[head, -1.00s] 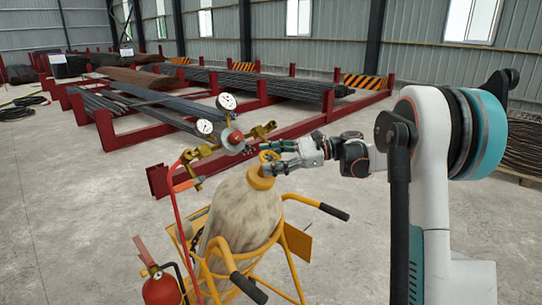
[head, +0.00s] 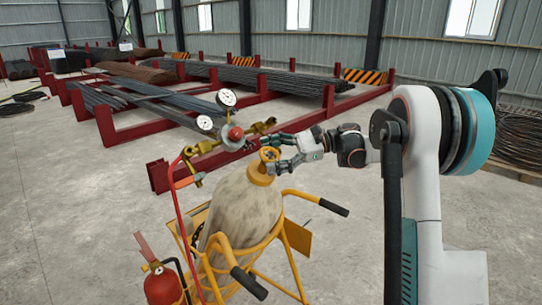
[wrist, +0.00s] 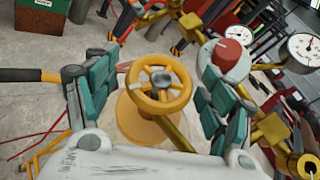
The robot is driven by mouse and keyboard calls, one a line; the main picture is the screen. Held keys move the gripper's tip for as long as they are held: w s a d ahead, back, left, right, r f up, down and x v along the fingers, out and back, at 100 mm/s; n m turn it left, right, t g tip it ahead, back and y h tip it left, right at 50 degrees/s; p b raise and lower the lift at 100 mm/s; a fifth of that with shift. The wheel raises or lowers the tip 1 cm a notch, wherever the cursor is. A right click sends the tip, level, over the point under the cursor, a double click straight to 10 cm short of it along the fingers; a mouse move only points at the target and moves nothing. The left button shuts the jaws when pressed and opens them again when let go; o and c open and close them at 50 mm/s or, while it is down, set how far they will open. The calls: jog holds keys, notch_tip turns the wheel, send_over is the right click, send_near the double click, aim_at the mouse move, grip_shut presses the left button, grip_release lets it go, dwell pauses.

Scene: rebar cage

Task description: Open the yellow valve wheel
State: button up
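The yellow valve wheel (wrist: 160,91) sits on top of the tan gas cylinder (head: 243,212), above a yellow collar. In the wrist view it lies centred between the two teal-padded fingers of my gripper (wrist: 153,88). Gaps show between the wheel rim and both fingers, so the gripper is open around it and not closed on it. In the head view my gripper (head: 273,153) reaches in from the right, one finger behind the wheel (head: 269,155) and one in front.
A brass regulator with gauges (head: 226,98) and a red knob (wrist: 230,54) stands close by the wheel. The yellow cart (head: 240,255) with black-gripped handles holds the cylinder. A red fire extinguisher (head: 162,286) hangs at front left. Red racks (head: 170,175) with rebar lie behind.

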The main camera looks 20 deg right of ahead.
jog(key=shift+d, duration=0.1)
jog(key=v, duration=1.1)
jog(key=shift+d, duration=0.35)
jog(key=shift+s+r, duration=0.1)
